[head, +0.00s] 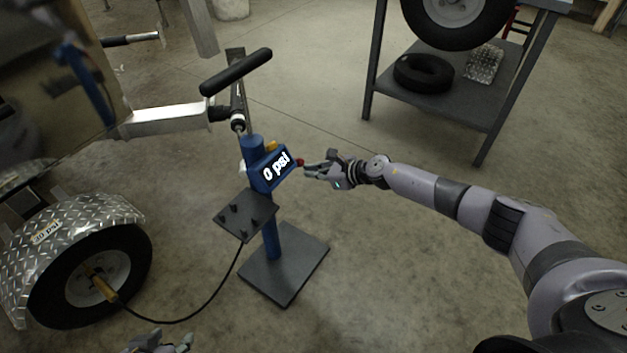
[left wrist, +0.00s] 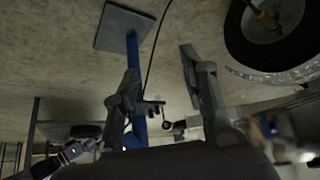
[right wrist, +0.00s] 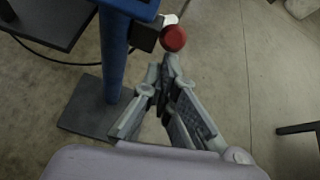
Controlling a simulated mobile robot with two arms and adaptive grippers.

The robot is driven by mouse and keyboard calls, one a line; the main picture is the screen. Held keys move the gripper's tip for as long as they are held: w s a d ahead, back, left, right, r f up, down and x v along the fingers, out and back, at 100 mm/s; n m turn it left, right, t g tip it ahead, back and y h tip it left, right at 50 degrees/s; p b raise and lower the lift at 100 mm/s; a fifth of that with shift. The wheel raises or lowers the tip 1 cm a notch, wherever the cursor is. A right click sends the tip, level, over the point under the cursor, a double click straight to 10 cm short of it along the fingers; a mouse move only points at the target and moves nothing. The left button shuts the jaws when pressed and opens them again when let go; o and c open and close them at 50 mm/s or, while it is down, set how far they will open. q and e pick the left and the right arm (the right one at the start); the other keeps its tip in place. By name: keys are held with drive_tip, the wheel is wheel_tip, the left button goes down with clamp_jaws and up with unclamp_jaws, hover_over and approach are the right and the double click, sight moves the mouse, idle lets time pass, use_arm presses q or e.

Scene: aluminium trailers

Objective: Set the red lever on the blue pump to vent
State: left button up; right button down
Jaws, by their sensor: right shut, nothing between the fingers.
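The blue pump (head: 271,210) stands upright on a dark square base plate, with a black T-handle (head: 236,72) on top and a display reading "0 psi". The red lever's round knob (head: 299,162) sticks out at the pump head's right side. It also shows large in the right wrist view (right wrist: 173,38). My right gripper (head: 308,170) is shut and empty, its fingertips just beside the knob; I cannot tell if they touch. My left gripper (head: 165,342) shows at the head view's bottom edge; its fingers are spread and empty in the left wrist view (left wrist: 160,75).
A black hose runs from the pump to the trailer wheel (head: 95,278) at left, under a diamond-plate fender (head: 65,228) with a psi label. A dark foot plate (head: 245,215) juts from the pump. A grey shelf (head: 440,92) with tyres stands at the back right. Floor between is clear.

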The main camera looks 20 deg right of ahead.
use_arm(q)
drive_tip(key=shift+s+a+f+g+y+p, duration=0.1)
drive_tip(key=shift+s+a+f+g+p, duration=0.25)
drive_tip(key=shift+s, duration=0.55)
drive_tip(key=shift+s+a+g+y+p, duration=0.15)
drive_tip(key=shift+s+g, duration=0.45)
drive_tip(key=shift+s, duration=0.3)
drive_tip(key=shift+s+a+f+g+y+p, duration=0.1)
drive_tip(key=shift+s+a+f+g, duration=0.25)
drive_tip(key=shift+s, duration=0.55)
use_arm(e)
drive_tip(key=shift+r, duration=0.7)
drive_tip(key=shift+f, duration=0.15)
